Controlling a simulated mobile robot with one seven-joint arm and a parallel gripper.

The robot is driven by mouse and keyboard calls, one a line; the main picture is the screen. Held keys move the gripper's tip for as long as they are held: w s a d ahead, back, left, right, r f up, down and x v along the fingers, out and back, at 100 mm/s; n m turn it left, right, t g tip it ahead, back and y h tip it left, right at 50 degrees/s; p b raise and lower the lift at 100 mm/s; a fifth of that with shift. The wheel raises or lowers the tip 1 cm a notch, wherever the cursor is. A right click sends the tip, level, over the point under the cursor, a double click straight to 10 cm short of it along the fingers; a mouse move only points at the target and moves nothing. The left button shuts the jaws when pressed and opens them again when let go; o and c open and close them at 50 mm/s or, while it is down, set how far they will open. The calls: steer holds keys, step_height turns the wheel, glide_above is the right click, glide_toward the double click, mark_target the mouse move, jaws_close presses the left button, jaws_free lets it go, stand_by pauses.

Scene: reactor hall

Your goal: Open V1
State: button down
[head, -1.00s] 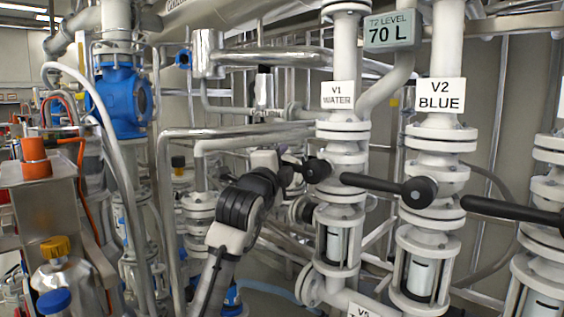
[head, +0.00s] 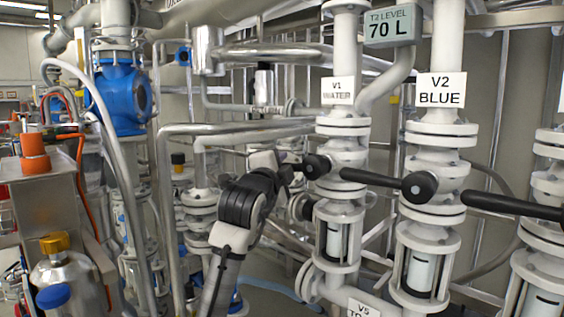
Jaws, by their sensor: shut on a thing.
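The V1 valve (head: 341,158) is a white flanged valve on a vertical pipe, under a white sign reading "V1 WATER" (head: 343,91). Its black hub (head: 316,167) faces me, and its black handle runs left from the hub. My gripper (head: 287,172) is at the handle's left part and is shut on it. The fingers are small and dark here, and most of the handle is hidden by them and the wrist. The handle looks roughly level, across the pipe.
V2 (head: 436,180) stands right of V1; its black lever (head: 375,181) points left towards V1. Another black lever (head: 510,207) lies further right. A display (head: 389,27) reads T2 level 70 L. A sight glass (head: 335,240) sits below V1. Pipes crowd the left.

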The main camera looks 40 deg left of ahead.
steer(key=d+f+n+g+h, duration=0.1)
steer(key=d+f+n+g, duration=0.1)
steer(key=f+n, duration=0.4)
steer(key=shift+s+d+f+n+g+p, duration=0.15)
steer(key=shift+d+n+g+p, duration=0.25)
steer(key=shift+d, duration=0.2)
steer(key=shift+h, duration=0.3)
steer(key=c, duration=1.3)
jaws_free()
steer(key=b+v, duration=0.4)
steer(key=v, duration=1)
